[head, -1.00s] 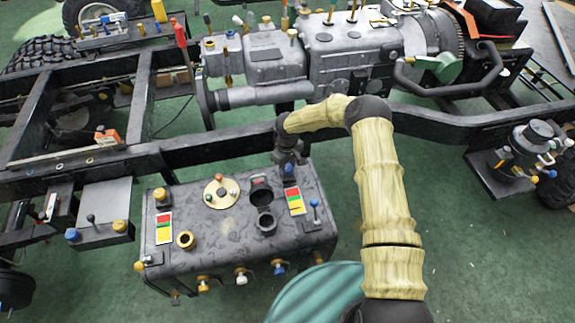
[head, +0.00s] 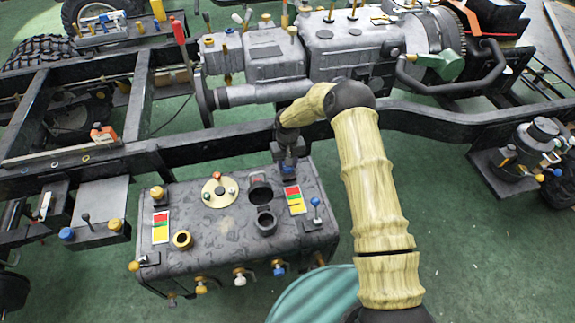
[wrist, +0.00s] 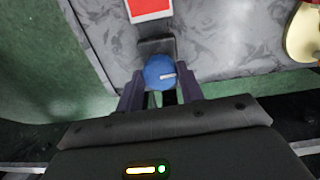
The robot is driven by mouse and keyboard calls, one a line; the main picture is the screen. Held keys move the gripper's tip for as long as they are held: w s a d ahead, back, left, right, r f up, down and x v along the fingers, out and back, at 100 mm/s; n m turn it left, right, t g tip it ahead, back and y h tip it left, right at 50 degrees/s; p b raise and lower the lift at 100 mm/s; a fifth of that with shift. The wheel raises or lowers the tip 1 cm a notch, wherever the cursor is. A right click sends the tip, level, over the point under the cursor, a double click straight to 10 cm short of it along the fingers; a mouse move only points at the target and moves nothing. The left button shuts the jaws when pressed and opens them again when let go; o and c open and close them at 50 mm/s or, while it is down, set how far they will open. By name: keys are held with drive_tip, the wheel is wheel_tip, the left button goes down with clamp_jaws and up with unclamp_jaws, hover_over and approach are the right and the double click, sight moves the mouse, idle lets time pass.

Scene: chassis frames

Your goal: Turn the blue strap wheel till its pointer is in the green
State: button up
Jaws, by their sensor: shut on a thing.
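The blue strap wheel (wrist: 160,72) sits on a small dark mount at the edge of the grey tank. It has a short white mark on its face, pointing right in the wrist view. My gripper (wrist: 160,90) is shut on the wheel, with one purple finger on each side of it. A red, yellow and green card (head: 294,200) lies just in front. Only the card's red part (wrist: 150,8) shows in the wrist view, so I cannot tell the pointer's colour zone.
The black chassis rail (head: 220,145) runs close behind my gripper.

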drive_tip(key=shift+m, duration=0.5)
drive_tip(key=o, duration=1)
drive_tip(key=shift+r, duration=0.15)
wheel_tip(320, 180, up, 17)
drive_tip(key=shift+b, duration=0.45)
